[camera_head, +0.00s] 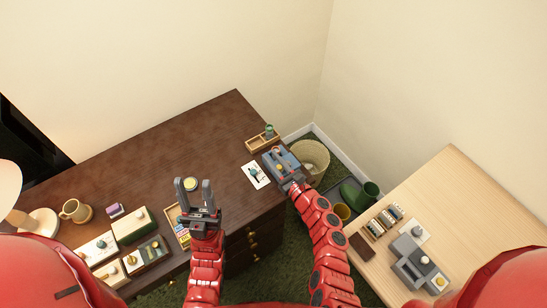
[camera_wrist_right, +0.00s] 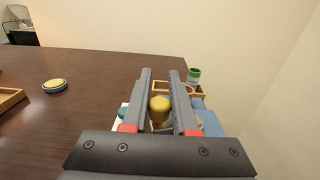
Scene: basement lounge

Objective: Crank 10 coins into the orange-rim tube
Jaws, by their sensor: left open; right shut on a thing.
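A blue device (camera_head: 281,160) stands at the right end of the dark desk. My right gripper (camera_head: 290,180) is at its near side. In the right wrist view its fingers (camera_wrist_right: 160,82) are shut on a gold knob (camera_wrist_right: 159,110), probably the crank's handle. A tube with a green top (camera_head: 269,130) stands in a small wooden tray (camera_head: 256,143) behind the device; it also shows in the right wrist view (camera_wrist_right: 194,75). An orange-brown curved edge shows beyond the fingers; I cannot tell if it is the orange-rim tube. My left gripper (camera_head: 194,184) is open and empty above the desk.
A yellow-topped round tin (camera_wrist_right: 55,85) sits on the desk. A white card (camera_head: 256,175) lies left of the device. Boxes with knobs (camera_head: 132,226) and a mug (camera_head: 76,210) stand at left. A light table (camera_head: 450,185) holds a grey device (camera_head: 416,262). The desk's back is clear.

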